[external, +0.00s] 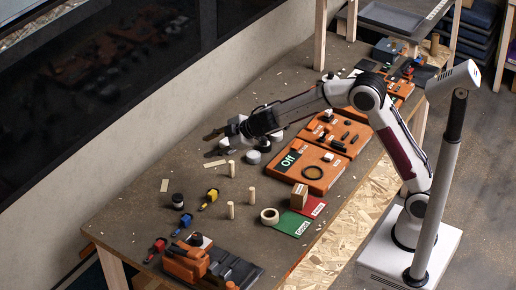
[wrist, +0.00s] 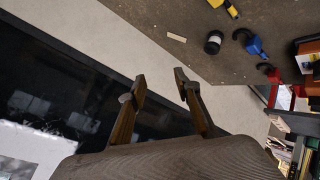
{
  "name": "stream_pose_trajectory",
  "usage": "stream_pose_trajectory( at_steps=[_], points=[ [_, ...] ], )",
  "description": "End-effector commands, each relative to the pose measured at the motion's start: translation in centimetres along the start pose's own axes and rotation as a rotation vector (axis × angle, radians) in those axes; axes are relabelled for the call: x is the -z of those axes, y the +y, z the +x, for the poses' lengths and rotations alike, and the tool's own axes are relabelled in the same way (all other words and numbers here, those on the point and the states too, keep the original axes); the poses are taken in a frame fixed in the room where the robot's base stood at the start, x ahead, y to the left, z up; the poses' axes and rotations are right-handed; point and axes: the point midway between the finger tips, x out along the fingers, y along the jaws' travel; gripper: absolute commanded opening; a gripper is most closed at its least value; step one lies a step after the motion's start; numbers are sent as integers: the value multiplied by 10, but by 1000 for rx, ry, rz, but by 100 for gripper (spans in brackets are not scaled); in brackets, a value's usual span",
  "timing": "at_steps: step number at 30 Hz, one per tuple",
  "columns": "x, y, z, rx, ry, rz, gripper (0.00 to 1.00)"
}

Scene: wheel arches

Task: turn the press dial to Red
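My gripper (external: 213,136) is held above the far side of the workbench, with its fingers toward the dark window. In the wrist view, my gripper (wrist: 158,88) has its two fingers apart with nothing between them, so it is open. An orange panel (external: 308,171) with a green "Off" sign (external: 289,160) and a black ring (external: 313,172) lies on the bench, right of and nearer than the gripper. I cannot tell which part is the press dial. No dial marked Red is readable in either view.
Wooden pegs (external: 252,196), a tape roll (external: 269,216), green (external: 293,224) and red (external: 312,206) cards and a small box (external: 299,196) stand on the bench (external: 130,205). Clamps and a black jar (wrist: 213,42) lie at the left. More orange panels (external: 335,134) extend toward the back.

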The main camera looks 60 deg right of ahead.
Motion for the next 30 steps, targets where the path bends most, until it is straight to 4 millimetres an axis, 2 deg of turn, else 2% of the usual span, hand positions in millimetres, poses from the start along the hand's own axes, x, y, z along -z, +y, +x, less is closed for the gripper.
stream_pose_trajectory(
  at_steps=[5,8,15,21,25,30],
  points=[
    [22,-27,0,29,24,-29,33],
    [40,-55,-1,60,43,-59,33],
    [78,-150,-10,154,73,-164,33],
    [91,-224,-23,213,51,-135,33],
    [93,-257,-31,230,29,-78,33],
    [91,-287,-40,236,-1,10,33]
  ],
)
